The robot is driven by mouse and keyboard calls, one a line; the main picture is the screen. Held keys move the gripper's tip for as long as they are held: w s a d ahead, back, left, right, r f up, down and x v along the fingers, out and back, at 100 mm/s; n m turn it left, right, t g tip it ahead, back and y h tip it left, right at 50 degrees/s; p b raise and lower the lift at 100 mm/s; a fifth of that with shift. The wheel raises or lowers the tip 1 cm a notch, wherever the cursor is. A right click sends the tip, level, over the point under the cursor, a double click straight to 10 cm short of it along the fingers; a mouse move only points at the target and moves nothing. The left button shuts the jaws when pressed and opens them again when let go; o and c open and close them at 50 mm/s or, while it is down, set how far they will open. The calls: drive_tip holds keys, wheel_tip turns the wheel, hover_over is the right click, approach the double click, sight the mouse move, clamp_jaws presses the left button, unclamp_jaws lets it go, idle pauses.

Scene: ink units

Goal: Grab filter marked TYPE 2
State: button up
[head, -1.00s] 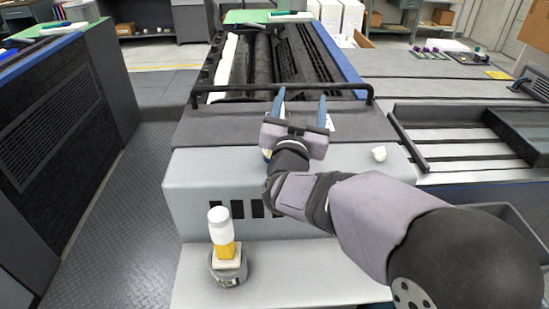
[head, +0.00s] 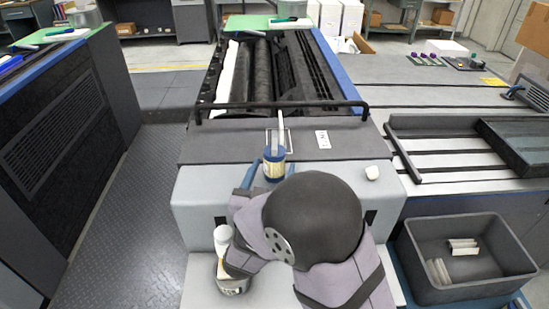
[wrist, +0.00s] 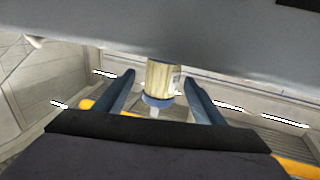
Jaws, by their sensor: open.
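A filter with a cream body and a blue cap (head: 274,167) is at the front edge of the grey machine top. In the wrist view the filter (wrist: 160,78) lies between my fingers, with a gap to each side. No marking on it can be read. My gripper (head: 269,175) is open around or just in front of the filter, its blue fingers partly hidden by my arm. In the wrist view my open gripper (wrist: 159,80) shows both fingers. A white and yellow cylinder (head: 222,238) stands at lower left, partly behind my arm; its marking is not readable.
A small white label card (head: 322,139) lies on the machine top. A black rail (head: 330,104) crosses behind. A white lump (head: 372,173) sits near the right corner. A grey bin (head: 485,288) with several pale pieces stands at lower right.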

sight(278, 152)
drive_tip(key=shift+p+x, duration=1.35)
drive_tip(key=shift+x, duration=1.55)
drive_tip(key=shift+w, duration=0.75)
drive_tip(key=c, duration=1.2)
